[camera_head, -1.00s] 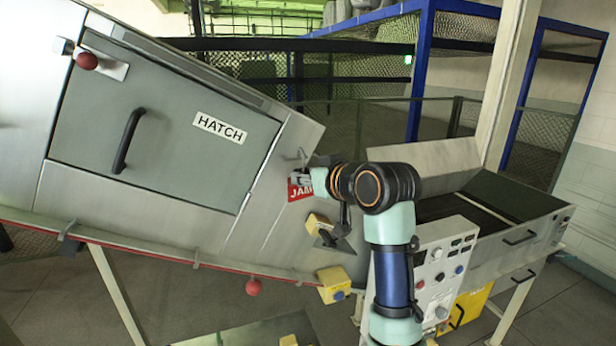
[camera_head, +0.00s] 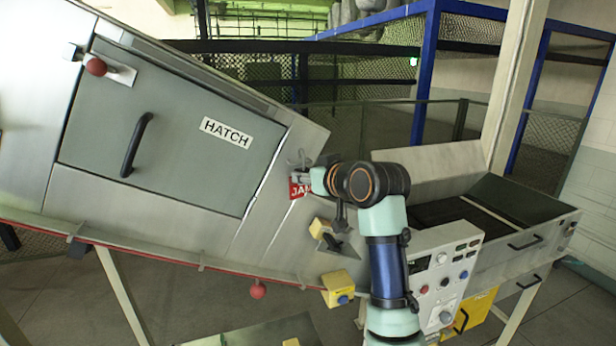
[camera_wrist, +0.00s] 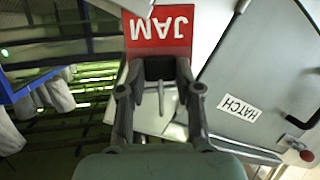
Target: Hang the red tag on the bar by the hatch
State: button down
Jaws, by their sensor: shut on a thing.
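The red tag (camera_head: 299,189) with white "JAM" lettering is at the sloped panel right of the grey hatch (camera_head: 165,120). In the wrist view the tag (camera_wrist: 158,32) appears upside down, directly beyond my fingertips. My gripper (camera_wrist: 160,68) is shut on the tag's near edge. A small grey bar (camera_head: 300,160) stands out from the panel just above the tag. A pale grey piece (camera_wrist: 138,6) overlaps the tag's far edge in the wrist view; I cannot tell whether the tag is around it.
A red knob (camera_head: 96,67) and a black handle (camera_head: 135,145) are on the hatch side. Yellow blocks (camera_head: 337,288) and a dark bracket (camera_head: 340,247) sit below the tag. A control panel (camera_head: 440,275) stands right of my arm.

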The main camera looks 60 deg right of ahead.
jog(key=shift+f, duration=0.1)
jog(key=shift+f+b, duration=0.6)
jog(key=shift+f, duration=0.5)
jog(key=shift+c, duration=1.5)
grip_release()
jog(key=s+a+b, duration=0.1)
jog(key=s+a, duration=0.4)
